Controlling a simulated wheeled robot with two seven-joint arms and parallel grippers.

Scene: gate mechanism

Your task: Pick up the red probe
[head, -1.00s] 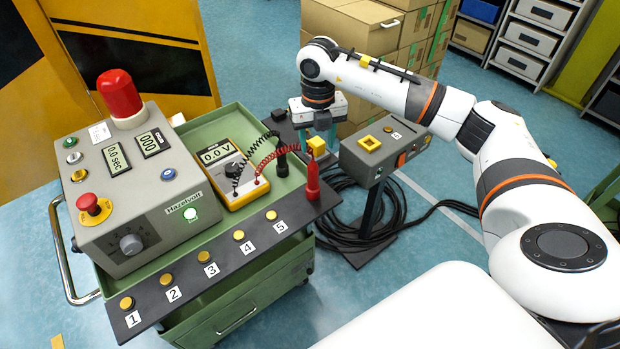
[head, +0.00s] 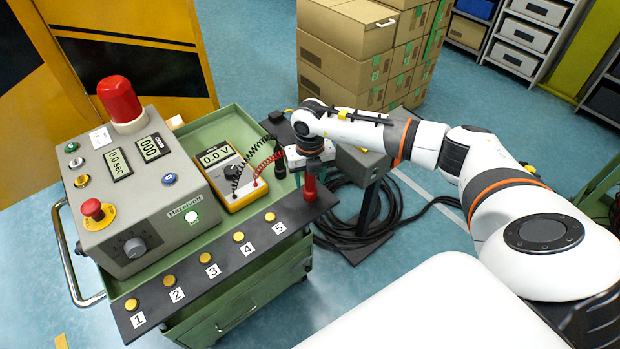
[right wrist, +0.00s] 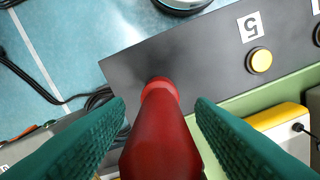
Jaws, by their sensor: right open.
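The red probe (head: 310,188) stands upright at the right end of the black strip with the numbered buttons, its upper part hidden by my right gripper in the head view. In the right wrist view the red probe (right wrist: 162,130) lies between my two green fingertips, with a visible gap on each side. My right gripper (right wrist: 160,125) is open around the probe and not closed on it. In the head view the right gripper (head: 310,168) is directly above the probe, its fingers mostly hidden. My left gripper is not in view.
The black probe (head: 280,165) stands close by to the left. A yellow multimeter (head: 227,172) with coiled leads lies on the green cart (head: 235,120). The grey control box (head: 150,190) is further left. A grey box on a stand (head: 362,160) is just right of my gripper.

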